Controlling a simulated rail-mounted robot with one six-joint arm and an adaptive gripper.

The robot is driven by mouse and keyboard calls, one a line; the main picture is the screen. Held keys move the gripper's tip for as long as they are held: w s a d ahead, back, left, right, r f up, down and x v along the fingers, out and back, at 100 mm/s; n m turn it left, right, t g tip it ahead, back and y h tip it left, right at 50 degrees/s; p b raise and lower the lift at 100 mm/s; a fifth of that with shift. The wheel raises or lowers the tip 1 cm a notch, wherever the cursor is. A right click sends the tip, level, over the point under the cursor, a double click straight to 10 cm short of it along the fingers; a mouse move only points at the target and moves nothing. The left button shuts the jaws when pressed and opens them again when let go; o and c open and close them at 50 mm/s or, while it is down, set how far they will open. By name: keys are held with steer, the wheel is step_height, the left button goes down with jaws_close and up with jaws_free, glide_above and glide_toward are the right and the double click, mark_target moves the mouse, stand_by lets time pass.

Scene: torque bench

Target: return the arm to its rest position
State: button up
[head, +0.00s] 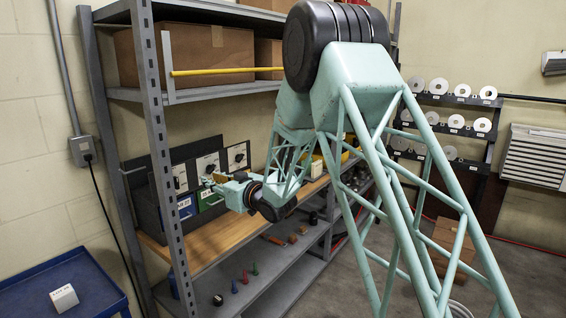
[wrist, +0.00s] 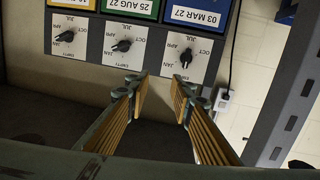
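My gripper (head: 212,182) is in front of the dial panel at the shelf's wooden worktop, with the arm (head: 345,95) stretched out from the right. In the wrist view my gripper (wrist: 160,95) has two wood-coloured ribbed fingers, spread apart with nothing between them. The wrist view is upside down. It shows a grey panel with three black dials: a left dial (wrist: 66,36), a middle dial (wrist: 122,46) and a right dial (wrist: 186,58). The fingertips appear apart from the dials; the exact distance is unclear.
The blue bin (wrist: 197,15) and green bin (wrist: 133,9) carry date labels. A slotted shelf post (head: 163,150) stands left of the gripper. A cardboard box (head: 190,52) and yellow bar (head: 225,71) are above. A blue cart (head: 95,280) holds a white box (head: 64,298).

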steer(key=s+d+r+m+h, duration=0.25)
steer(key=d+r, duration=0.25)
steer(key=d, duration=0.4)
steer(key=s+d+r+m+h, duration=0.1)
steer(key=s+d+r+h, duration=0.15)
steer(key=d+r, duration=0.45)
steer(key=s+d+r+m+g+h, duration=0.1)
steer(key=s+d+h, duration=0.2)
steer(key=s+d, duration=0.5)
steer(key=s+d+r+m+h, duration=0.1)
steer(key=s+d+r+h, duration=0.1)
steer(key=s+d, duration=0.7)
steer(key=s+d+m+g+h, duration=0.1)
steer(key=s+d, duration=0.5)
steer(key=s, duration=0.3)
steer(key=s+d+m+g+h, duration=0.1)
steer(key=s+d+m+g, duration=0.1)
steer(key=s+d, duration=0.5)
steer(key=s+f+g, duration=0.1)
steer(key=s+f, duration=0.1)
steer(key=s, duration=1.3)
steer(key=s+f+m+g, duration=0.1)
steer(key=s+f+g, duration=0.1)
steer(key=s, duration=1.3)
steer(key=shift+s+d+f+g, duration=0.2)
steer(key=shift+d+f+g, duration=0.1)
steer(key=shift+d+f, duration=0.25)
steer(key=shift+a, duration=0.1)
